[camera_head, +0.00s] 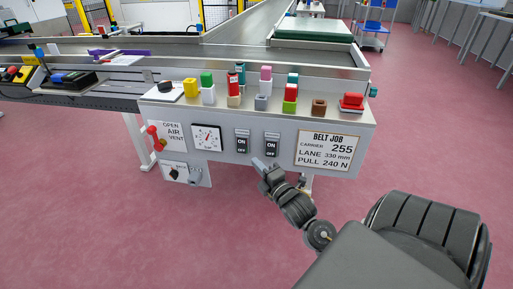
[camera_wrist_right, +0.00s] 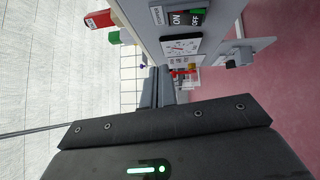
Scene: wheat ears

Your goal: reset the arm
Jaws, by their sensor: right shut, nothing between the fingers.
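My right arm reaches up from the lower right of the head view. Its gripper (camera_head: 259,164) is shut and empty, in front of the lower part of the grey control panel (camera_head: 225,172). The fingertips show just below and between two ON/OFF switches, the left switch (camera_head: 242,142) and the right switch (camera_head: 271,146); I cannot tell the exact gap to the panel. In the right wrist view the closed fingers (camera_wrist_right: 160,88) point away from the camera, with the panel face beside them. My left gripper is not in view.
The panel carries a gauge (camera_head: 207,137), a red air valve lever (camera_head: 155,138) and a BELT JOB sign (camera_head: 326,150). Coloured blocks and a red button (camera_head: 352,102) stand on its top ledge. A conveyor (camera_head: 250,35) runs behind. The pink floor (camera_head: 110,230) at front left is clear.

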